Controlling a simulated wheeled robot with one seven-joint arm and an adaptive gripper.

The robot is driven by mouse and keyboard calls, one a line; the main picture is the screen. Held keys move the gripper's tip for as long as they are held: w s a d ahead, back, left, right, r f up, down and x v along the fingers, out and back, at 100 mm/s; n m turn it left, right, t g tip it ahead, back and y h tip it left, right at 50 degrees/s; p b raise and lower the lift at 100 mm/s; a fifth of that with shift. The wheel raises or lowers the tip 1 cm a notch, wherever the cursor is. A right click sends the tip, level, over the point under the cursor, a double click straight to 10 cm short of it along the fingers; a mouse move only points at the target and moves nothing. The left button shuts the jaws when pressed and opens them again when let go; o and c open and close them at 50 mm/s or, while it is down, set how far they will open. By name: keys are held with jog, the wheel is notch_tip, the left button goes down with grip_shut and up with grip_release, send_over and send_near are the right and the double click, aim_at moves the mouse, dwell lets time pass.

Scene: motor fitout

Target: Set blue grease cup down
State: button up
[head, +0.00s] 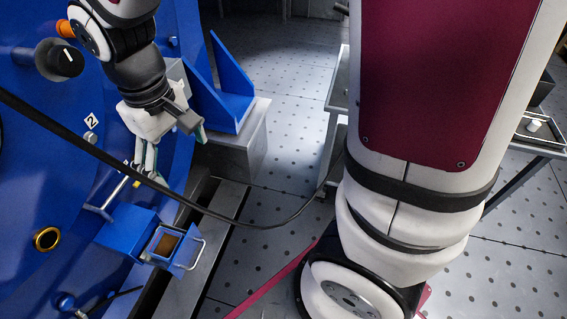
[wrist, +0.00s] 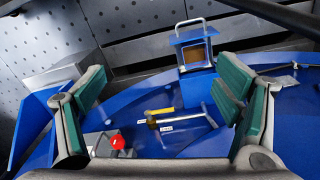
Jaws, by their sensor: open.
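No separate cup is clear in either view. A small blue open-topped box (head: 165,245) with brown contents and a wire handle sits at the blue motor's lower side; it also shows in the wrist view (wrist: 194,50). I cannot tell whether this is the grease cup. My gripper (head: 174,150) is open beside the motor face, above the box in the head view. In the wrist view, my gripper (wrist: 157,95) has its green-padded fingers wide apart with nothing held. A silver T-shaped handle (wrist: 186,117) with a brass-coloured end and a yellow mark shows between them, apart from both fingers.
A black cable (head: 250,222) sags across in front of the motor. A red knob (wrist: 118,142) shows near the left finger. A blue bracket (head: 228,95) stands on a grey block (head: 240,145). The dotted floor (head: 285,120) beyond is clear.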

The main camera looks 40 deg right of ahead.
jog(key=s+d+r+m, duration=0.1)
jog(key=s+d+r, duration=0.2)
jog(key=s, duration=0.4)
jog(key=s+d+r+m, duration=0.1)
jog(key=s+d+r, duration=0.2)
jog(key=s, duration=0.5)
jog(key=s+d+r+m, duration=0.1)
jog(key=s+d+r, duration=0.2)
jog(key=s, duration=0.5)
jog(key=shift+r+m, duration=0.2)
jog(key=shift+m, duration=0.2)
jog(key=shift+d, duration=0.1)
notch_tip(320, 180, up, 27)
jog(key=t+p, duration=0.4)
jog(key=p, duration=2.1)
jog(key=shift+d+f, duration=0.15)
jog(key=shift+d, duration=0.1)
jog(key=shift+w, duration=0.15)
